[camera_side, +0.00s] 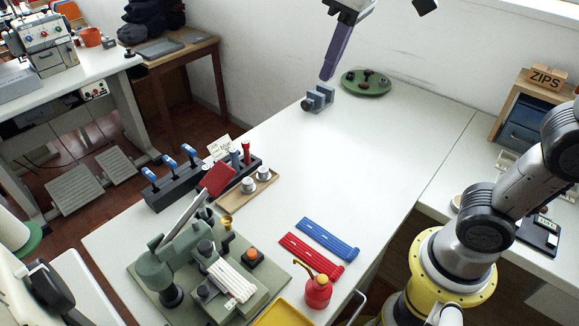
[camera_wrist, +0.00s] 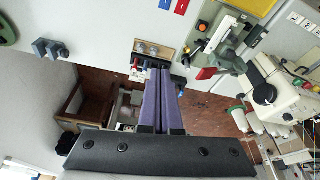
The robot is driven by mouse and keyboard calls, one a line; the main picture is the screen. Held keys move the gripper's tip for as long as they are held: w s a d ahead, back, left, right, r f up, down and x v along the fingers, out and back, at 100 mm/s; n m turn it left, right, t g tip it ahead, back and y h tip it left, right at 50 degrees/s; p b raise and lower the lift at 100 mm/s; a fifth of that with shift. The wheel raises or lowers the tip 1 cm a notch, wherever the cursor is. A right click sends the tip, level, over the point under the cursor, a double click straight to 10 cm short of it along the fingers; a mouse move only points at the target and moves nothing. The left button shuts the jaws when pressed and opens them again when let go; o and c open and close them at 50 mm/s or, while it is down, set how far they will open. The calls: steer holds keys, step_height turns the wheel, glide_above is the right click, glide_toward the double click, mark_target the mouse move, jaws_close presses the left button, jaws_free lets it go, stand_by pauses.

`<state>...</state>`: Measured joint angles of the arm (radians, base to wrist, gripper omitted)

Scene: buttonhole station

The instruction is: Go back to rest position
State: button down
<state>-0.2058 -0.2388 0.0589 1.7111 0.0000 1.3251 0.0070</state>
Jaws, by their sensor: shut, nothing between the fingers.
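My gripper (camera_side: 327,76) hangs at the top of the side view with its long purple fingers pointing down. The fingers are together and empty, and also show side by side in the wrist view (camera_wrist: 159,72). In the side view they appear just above and behind a grey block fixture (camera_side: 318,99), apart from it. That fixture lies left of the fingers in the wrist view (camera_wrist: 50,49). The green buttonhole machine (camera_side: 205,262), with its red-ended lever (camera_side: 217,179), stands at the front left of the white table (camera_side: 350,165), far from my gripper.
A green round tray (camera_side: 366,84) with dark knobs stands near the wall. Blue (camera_side: 327,239) and red (camera_side: 311,260) strips lie near a red oil can (camera_side: 318,291). A rack with blue handles (camera_side: 171,163) and a tray with cups (camera_side: 248,191) stand left. The table's middle is clear.

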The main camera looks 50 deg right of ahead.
steer(key=s+d+f+m+t, duration=0.2)
steer(key=s+d+f, duration=0.4)
steer(key=s+f, duration=0.6)
steer(key=shift+s+f+h, duration=0.2)
steer(key=shift+s+h, duration=0.1)
steer(key=shift+s, duration=0.3)
steer(key=shift+d, duration=0.1)
